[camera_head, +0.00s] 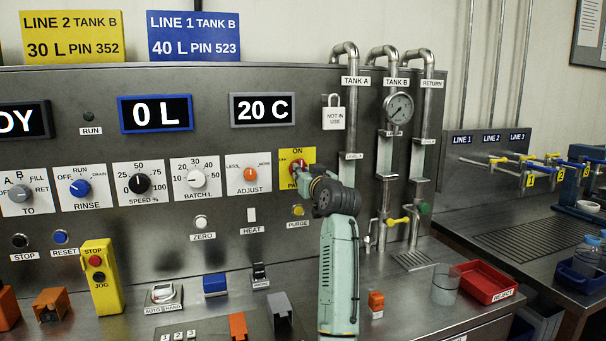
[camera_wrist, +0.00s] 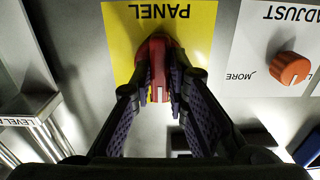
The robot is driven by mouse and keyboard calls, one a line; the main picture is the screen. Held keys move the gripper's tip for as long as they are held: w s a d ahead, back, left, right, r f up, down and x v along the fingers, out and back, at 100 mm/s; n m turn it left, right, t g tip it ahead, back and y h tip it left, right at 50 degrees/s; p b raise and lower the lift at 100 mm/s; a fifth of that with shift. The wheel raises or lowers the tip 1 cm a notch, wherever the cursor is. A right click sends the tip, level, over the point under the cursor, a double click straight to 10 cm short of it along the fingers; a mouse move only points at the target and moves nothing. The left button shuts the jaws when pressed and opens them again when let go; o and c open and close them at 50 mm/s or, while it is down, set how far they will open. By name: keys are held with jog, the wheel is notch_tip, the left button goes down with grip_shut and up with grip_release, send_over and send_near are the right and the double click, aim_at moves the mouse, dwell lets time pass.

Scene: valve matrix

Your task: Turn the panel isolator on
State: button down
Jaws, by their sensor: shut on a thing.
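The panel isolator is a red rotary knob on a yellow plate (camera_head: 310,156) marked ON at the top, in the head view. My gripper and arm hide most of the knob and the lower part of the plate there. In the wrist view, which is upside down, the red knob (camera_wrist: 154,52) sits on the yellow plate (camera_wrist: 118,32) marked PANEL. My gripper (camera_wrist: 158,88) is shut on the red knob, with one finger on each side. A pale pointer mark shows between the fingertips, towards the bottom of the wrist view.
The orange ADJUST knob (camera_head: 250,174) is just left of the isolator; it also shows in the wrist view (camera_wrist: 289,68). The PURGE button (camera_head: 298,210) is close below my wrist. Pipes (camera_head: 386,160) stand to the right. A yellow JOG box (camera_head: 101,275) stands on the bench at left.

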jog(key=c, duration=1.6)
grip_release()
jog(key=shift+o, duration=0.2)
jog(key=shift+s, duration=0.1)
jog(key=v, duration=1.2)
